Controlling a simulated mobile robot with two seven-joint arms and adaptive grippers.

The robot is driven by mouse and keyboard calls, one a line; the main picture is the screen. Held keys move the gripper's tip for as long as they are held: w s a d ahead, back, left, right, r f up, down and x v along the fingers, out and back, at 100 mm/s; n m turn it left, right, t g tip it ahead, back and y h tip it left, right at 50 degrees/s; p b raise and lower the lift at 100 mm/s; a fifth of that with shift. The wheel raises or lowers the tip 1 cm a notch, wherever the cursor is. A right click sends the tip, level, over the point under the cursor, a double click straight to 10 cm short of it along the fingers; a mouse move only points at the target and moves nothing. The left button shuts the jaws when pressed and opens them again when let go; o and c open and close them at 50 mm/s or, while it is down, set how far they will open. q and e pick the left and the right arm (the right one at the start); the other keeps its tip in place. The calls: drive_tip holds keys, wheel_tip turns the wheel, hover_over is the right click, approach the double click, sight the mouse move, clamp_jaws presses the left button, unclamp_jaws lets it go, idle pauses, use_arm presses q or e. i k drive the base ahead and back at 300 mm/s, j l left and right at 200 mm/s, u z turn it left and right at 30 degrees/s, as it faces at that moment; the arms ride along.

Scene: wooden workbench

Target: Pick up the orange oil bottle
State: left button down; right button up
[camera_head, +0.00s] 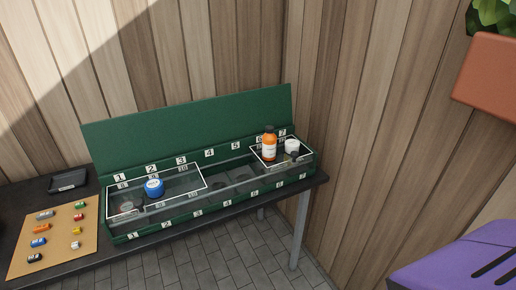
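The orange oil bottle (269,146) has an orange body, a white label and a dark cap. It stands upright at the right end of a long green box (190,121), inside a white-outlined area near the number 6 tag. A small white jar (292,146) stands just to its right, with a small dark item by it. Neither of my grippers shows in the head view.
A blue round container (154,188) stands in the box's left outlined area. The box sits on a dark bench (62,200) with a tan board (56,252) of small colored items and a black tray (68,181). A purple object (455,262) and a terracotta planter (490,80) are at right.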

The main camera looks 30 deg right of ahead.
sight(269, 140)
drive_tip(key=z, duration=0.55)
drive_tip(key=i+l+z, duration=0.15)
drive_tip(key=z, duration=0.2)
drive_tip(key=i+l+z, duration=0.2)
drive_tip(key=z, duration=0.2)
drive_tip(key=i+l+z, duration=0.1)
drive_tip(key=z, duration=0.25)
drive_tip(key=i+j, duration=0.05)
drive_tip(key=i, duration=0.05)
